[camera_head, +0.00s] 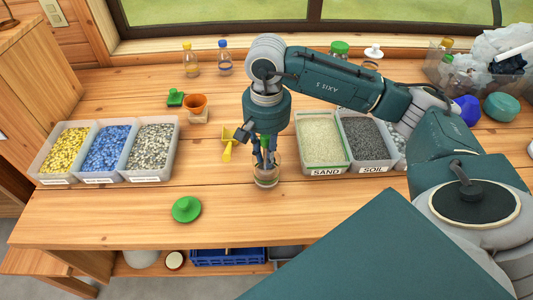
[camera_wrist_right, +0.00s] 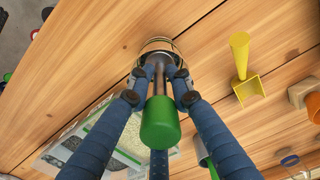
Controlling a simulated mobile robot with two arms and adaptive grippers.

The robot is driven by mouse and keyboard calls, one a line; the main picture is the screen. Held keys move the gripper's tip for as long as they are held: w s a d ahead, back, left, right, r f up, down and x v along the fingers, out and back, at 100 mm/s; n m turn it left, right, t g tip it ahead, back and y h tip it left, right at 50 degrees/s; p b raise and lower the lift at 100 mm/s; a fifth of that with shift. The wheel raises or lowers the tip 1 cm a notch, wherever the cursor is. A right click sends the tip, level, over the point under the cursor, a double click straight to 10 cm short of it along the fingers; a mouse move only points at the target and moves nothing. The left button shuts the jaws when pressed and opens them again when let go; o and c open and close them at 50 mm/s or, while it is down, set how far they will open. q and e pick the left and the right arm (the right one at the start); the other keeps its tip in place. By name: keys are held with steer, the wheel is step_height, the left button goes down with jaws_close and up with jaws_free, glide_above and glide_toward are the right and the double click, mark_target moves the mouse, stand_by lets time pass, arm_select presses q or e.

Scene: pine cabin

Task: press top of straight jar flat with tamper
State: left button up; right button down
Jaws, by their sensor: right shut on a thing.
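The straight jar (camera_head: 266,180) is clear glass and stands upright near the table's front edge, with a layer of material inside. It also shows in the wrist view (camera_wrist_right: 155,45). My right gripper (camera_head: 265,160) points down over the jar, its fingertips at the jar's mouth. It is shut on the tamper, whose green handle (camera_wrist_right: 160,125) and metal stem show between the fingers in the wrist view. The tamper's lower end is inside or at the jar's mouth; the fingers partly hide it, and I cannot tell whether it touches the fill. My left gripper is not in view.
A yellow scoop (camera_head: 228,150) lies just left of the jar. The sand tray (camera_head: 322,171) is close on the right, beside the soil tray (camera_head: 365,168). A green lid (camera_head: 186,209) lies front left. Pebble trays (camera_head: 108,180) stand at left. The front table strip is mostly clear.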

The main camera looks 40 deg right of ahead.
steer(key=shift+s+f+b, duration=0.1)
steer(key=shift+f+b, duration=0.25)
steer(key=shift+b, duration=0.15)
stand_by(1.2)
steer(key=shift+r+p, duration=2.55)
steer(key=shift+r, duration=2.4)
steer(key=shift+w, duration=0.2)
